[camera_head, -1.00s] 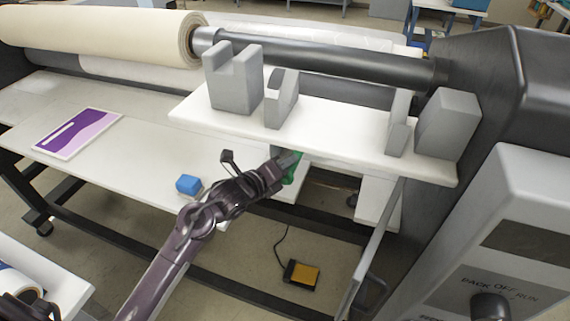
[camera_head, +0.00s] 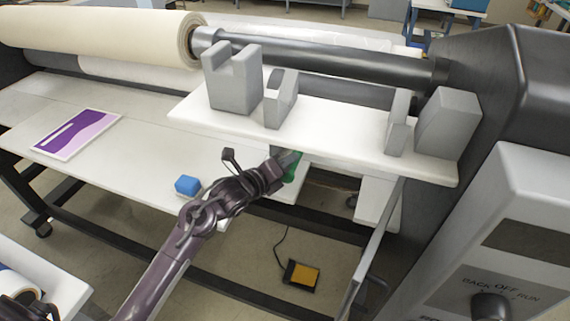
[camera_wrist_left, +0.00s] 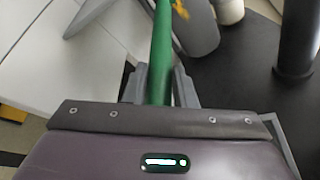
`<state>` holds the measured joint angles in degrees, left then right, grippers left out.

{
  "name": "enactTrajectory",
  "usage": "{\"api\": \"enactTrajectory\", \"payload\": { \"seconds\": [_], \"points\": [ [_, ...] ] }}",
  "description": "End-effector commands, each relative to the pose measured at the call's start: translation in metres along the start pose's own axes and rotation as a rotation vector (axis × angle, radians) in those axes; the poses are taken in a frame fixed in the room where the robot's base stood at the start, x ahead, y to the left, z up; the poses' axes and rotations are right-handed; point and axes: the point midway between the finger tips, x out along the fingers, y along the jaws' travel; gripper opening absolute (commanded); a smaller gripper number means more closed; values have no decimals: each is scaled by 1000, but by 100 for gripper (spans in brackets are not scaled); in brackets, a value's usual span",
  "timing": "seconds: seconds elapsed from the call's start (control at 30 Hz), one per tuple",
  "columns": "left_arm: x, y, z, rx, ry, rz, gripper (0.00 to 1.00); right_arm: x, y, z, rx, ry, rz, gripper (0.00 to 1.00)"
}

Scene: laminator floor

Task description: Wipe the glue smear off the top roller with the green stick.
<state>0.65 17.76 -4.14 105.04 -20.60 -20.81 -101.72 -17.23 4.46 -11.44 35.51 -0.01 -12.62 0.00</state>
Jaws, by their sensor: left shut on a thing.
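My left gripper (camera_head: 288,163) is shut on the green stick (camera_head: 293,170), just below the front edge of the white shelf. In the left wrist view the green stick (camera_wrist_left: 161,50) stands between the two grey fingers and runs up out of the picture. In the head view the shelf hides part of the stick. The dark grey top roller (camera_head: 330,60) lies behind the shelf and its grey blocks, apart from the gripper. I cannot make out a glue smear on its visible part. My right gripper is not in view.
The white shelf (camera_head: 345,142) bears several grey blocks (camera_head: 232,85) between gripper and roller. A cream roll (camera_head: 100,35) sits at upper left. A blue block (camera_head: 188,185) and a purple sheet (camera_head: 78,133) lie on the table. A dark machine housing (camera_head: 500,90) stands at right.

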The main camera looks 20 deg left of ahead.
Motion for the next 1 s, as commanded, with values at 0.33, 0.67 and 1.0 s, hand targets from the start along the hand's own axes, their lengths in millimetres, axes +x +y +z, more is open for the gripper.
{"api": "enactTrajectory", "payload": {
  "seconds": [0.33, 0.67, 1.0],
  "points": [
    [5, 0, 2, 1, -1, -1, 0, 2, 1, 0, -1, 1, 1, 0],
    [10, 0, 4, 0, -1, -1, 0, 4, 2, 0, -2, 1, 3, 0],
    [12, 0, 6, 0, -1, 0, 0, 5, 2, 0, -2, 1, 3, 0]
  ]
}}
